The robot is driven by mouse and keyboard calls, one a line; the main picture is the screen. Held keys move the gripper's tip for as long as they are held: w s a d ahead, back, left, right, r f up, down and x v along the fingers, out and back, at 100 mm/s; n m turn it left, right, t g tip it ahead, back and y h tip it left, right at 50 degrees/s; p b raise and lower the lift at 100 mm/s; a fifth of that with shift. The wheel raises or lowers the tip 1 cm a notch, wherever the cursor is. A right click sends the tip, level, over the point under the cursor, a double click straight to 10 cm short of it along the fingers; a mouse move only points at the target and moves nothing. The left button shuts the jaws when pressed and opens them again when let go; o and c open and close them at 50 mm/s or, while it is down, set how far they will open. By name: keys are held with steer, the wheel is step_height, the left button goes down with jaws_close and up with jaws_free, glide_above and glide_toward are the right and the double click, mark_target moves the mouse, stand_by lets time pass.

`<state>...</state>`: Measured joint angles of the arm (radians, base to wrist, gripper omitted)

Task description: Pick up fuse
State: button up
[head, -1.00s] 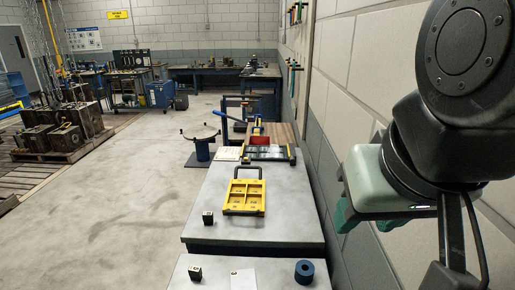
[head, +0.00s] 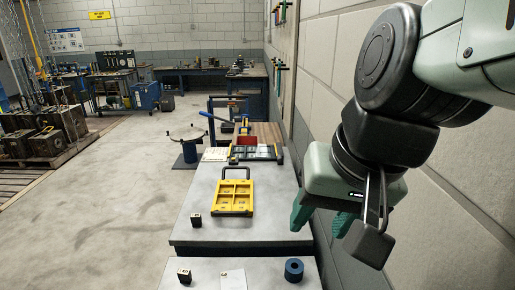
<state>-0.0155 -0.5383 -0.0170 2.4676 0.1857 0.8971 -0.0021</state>
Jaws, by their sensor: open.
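I cannot pick out a fuse for certain. Small pieces, too small to identify, lie in the compartments of a yellow tray (head: 222,211) with a dark handle, on the grey bench. A small dark block (head: 196,220) with a pale face stands left of the tray, and a similar block (head: 184,276) stands on the nearer table. My gripper (head: 322,220) hangs at the right edge of the bench, right of the tray and well apart from it. Its green fingers are spread and empty.
A blue ring-shaped piece (head: 294,264) and a white card (head: 233,281) lie on the nearer table (head: 262,268). A dark-framed panel (head: 254,152) and a red bin (head: 246,140) are farther back. The block wall (head: 440,190) is close on the right.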

steer(key=w+a+f+m+g+y, duration=0.2)
steer(key=w+a+f+m+y, duration=0.1)
steer(key=w+f+m, duration=0.3)
steer(key=w+a+f+m+g+y, duration=0.2)
steer(key=w+a+f+m+y, duration=0.1)
steer(key=f, duration=0.6)
steer(key=w+f+m, duration=0.1)
steer(key=f+m, duration=0.2)
steer(key=f, duration=0.3)
steer(key=w+d+f+m+t, duration=0.1)
steer(key=f+m, duration=0.2)
steer(key=f, duration=0.4)
steer(key=w+f+m+y, duration=0.1)
steer(key=f+m, duration=0.2)
steer(key=f, duration=0.4)
steer(key=shift+w+d+m, duration=0.1)
steer(key=shift+d+m, duration=0.2)
steer(key=shift+d, duration=0.05)
steer(key=shift+f, duration=0.55)
steer(key=f, duration=0.1)
steer(key=a+f, duration=0.1)
steer(key=f, duration=0.2)
steer(key=shift+w+a+f, duration=0.1)
steer(key=shift+a+f, duration=0.05)
steer(key=shift+a, duration=0.1)
steer(key=shift+a+f, duration=0.3)
steer(key=shift+w, duration=0.1)
jaws_close()
